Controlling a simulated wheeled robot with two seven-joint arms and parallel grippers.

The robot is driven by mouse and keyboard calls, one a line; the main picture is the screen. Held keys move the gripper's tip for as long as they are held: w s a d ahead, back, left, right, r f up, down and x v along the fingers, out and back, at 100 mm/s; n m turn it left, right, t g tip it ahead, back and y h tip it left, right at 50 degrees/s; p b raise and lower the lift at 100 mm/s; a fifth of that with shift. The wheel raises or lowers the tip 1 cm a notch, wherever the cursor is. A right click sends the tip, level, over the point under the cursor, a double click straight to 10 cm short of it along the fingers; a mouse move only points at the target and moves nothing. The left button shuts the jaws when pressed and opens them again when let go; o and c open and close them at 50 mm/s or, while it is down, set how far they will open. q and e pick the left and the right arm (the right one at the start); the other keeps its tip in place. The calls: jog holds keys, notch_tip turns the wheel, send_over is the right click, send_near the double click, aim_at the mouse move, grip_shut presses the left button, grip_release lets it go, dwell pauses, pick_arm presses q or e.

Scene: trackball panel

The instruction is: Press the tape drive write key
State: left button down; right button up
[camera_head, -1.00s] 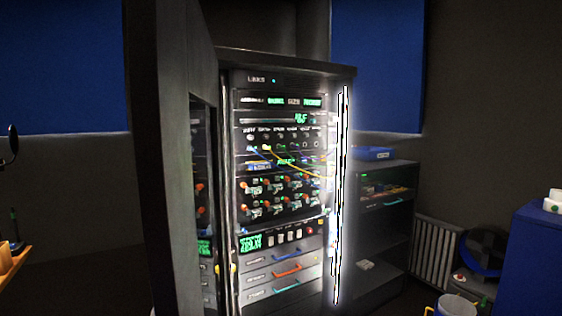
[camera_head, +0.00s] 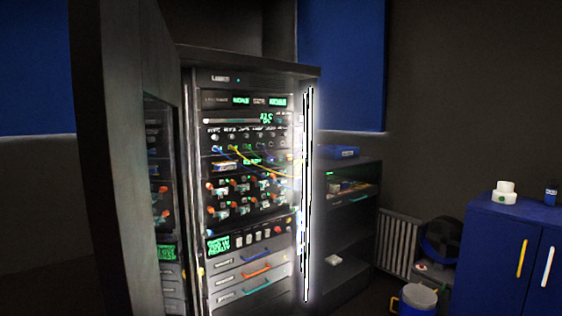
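A tall dark equipment rack (camera_head: 250,77) stands left of centre with its door (camera_head: 125,150) swung open on the left. Low in the rack, a panel has a small green text display (camera_head: 218,245) and a row of pale keys (camera_head: 251,239) with a red button (camera_head: 278,230) at its right end. The key labels are too small to read, so I cannot tell which one is the write key. Neither of my grippers shows in the view.
Drawers with coloured handles (camera_head: 255,273) lie below the keys. Patch cables and orange-tipped switches fill the middle panels. A dark shelf (camera_head: 345,215), a radiator (camera_head: 398,245), a bucket (camera_head: 413,300) and a blue cabinet (camera_head: 492,260) stand to the right.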

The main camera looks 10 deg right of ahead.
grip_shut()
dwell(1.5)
